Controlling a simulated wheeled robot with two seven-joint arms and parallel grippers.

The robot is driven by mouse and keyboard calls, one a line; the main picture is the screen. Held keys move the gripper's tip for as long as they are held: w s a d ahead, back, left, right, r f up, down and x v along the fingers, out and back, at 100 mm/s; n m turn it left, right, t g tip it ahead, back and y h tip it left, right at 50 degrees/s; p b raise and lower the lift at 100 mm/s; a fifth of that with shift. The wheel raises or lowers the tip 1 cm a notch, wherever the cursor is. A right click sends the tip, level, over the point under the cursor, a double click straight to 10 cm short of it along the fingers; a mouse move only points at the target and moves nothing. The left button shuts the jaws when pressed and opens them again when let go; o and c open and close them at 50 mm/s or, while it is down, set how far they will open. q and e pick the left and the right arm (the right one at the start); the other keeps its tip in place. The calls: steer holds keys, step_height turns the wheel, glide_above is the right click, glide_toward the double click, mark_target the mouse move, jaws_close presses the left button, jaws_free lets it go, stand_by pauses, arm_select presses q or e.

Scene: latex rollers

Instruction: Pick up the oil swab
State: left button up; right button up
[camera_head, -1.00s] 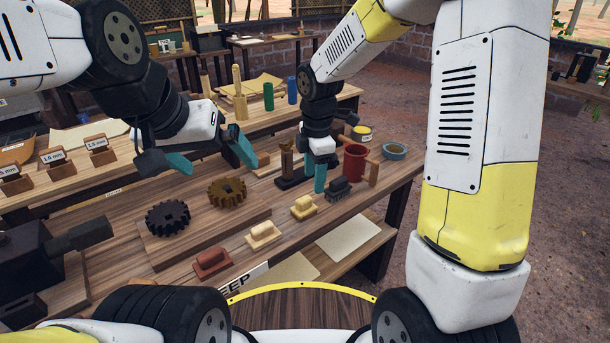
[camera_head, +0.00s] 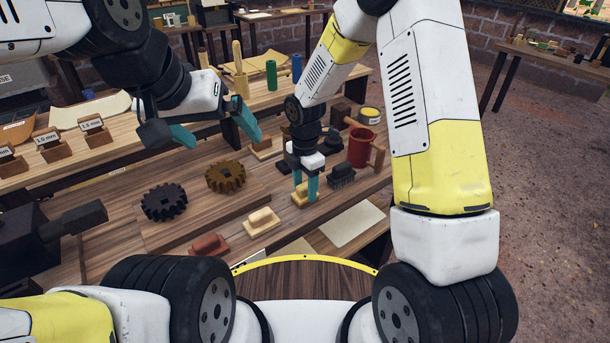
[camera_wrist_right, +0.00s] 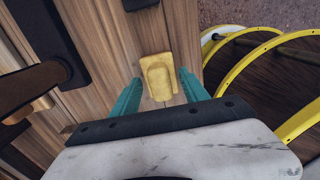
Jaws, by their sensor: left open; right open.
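Several small handled blocks stand in a row along the front of the bench: a red-brown one (camera_head: 209,246), a cream one (camera_head: 262,221), a yellow one (camera_head: 300,199) and a dark bristled brush (camera_head: 342,177). No readable label shows which is the oil swab. My right gripper (camera_head: 305,188) is open and points down at the yellow block, partly covering it. In the right wrist view the yellow block (camera_wrist_right: 158,76) lies between the spread teal fingers, with gaps on both sides. My left gripper (camera_head: 216,130) is open and empty above the bench, behind the gears.
A black gear (camera_head: 164,202) and a brown gear (camera_head: 225,177) lie on a board left of the blocks. A red mug (camera_head: 360,147) stands behind the brush, close to my right gripper. A pale sheet (camera_head: 352,224) lies on a lower shelf in front.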

mark_target(305, 185)
jaws_close()
steer(key=shift+r, duration=0.1)
stand_by(0.3)
steer(key=shift+r, duration=0.6)
step_height(305, 185, up, 2)
steer(key=shift+r, duration=0.1)
steer(key=s+a+r, duration=0.1)
steer(key=s+a, duration=0.1)
steer(key=s, duration=1.4)
steer(key=shift+a+r, duration=0.2)
steer(key=shift+a, duration=0.15)
